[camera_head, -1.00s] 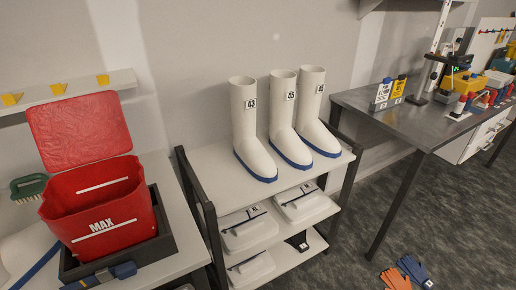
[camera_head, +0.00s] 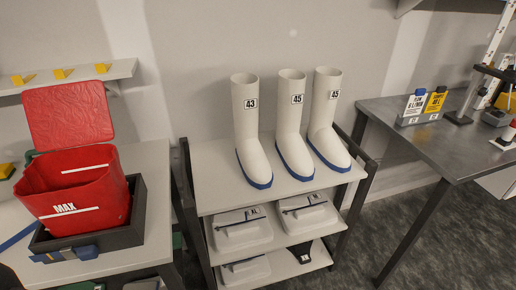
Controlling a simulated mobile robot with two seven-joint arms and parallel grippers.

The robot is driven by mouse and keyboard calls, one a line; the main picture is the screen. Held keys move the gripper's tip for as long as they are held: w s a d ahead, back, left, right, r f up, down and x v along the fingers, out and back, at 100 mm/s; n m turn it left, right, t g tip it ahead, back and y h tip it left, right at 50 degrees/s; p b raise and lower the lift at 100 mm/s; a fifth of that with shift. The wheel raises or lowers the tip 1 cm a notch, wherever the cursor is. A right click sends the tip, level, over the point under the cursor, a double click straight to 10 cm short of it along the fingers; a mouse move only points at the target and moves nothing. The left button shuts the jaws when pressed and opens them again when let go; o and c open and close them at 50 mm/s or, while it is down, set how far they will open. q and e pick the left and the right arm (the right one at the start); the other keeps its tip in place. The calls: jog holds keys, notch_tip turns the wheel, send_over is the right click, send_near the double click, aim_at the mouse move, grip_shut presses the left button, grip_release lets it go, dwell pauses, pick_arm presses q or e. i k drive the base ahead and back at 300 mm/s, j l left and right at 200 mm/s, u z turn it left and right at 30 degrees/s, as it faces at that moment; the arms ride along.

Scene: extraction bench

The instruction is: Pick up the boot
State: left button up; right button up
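Three white boots with blue soles stand upright in a row on the top shelf of a rack (camera_head: 215,192). The left boot (camera_head: 250,145) bears the label 43. The middle boot (camera_head: 289,140) and the right boot (camera_head: 326,130) each bear the label 45. Neither of my grippers is in view, and nothing touches the boots.
A red lidded bin (camera_head: 75,190) marked MAX sits in a dark tray (camera_head: 125,235) on the left table. A grey bench (camera_head: 440,140) with bottles (camera_head: 425,103) stands at right. Dark floor (camera_head: 450,240) lies open at front right.

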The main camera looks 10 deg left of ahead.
aim_at(256, 168)
jog(key=i+l+u, duration=0.15)
jog(key=l, duration=0.25)
jog(key=i+l+u, duration=0.1)
jog(key=i+l, duration=0.25)
jog(key=l, duration=0.15)
jog(key=i+l+u, duration=0.2)
jog(key=i+l, duration=0.35)
jog(key=i, duration=0.1)
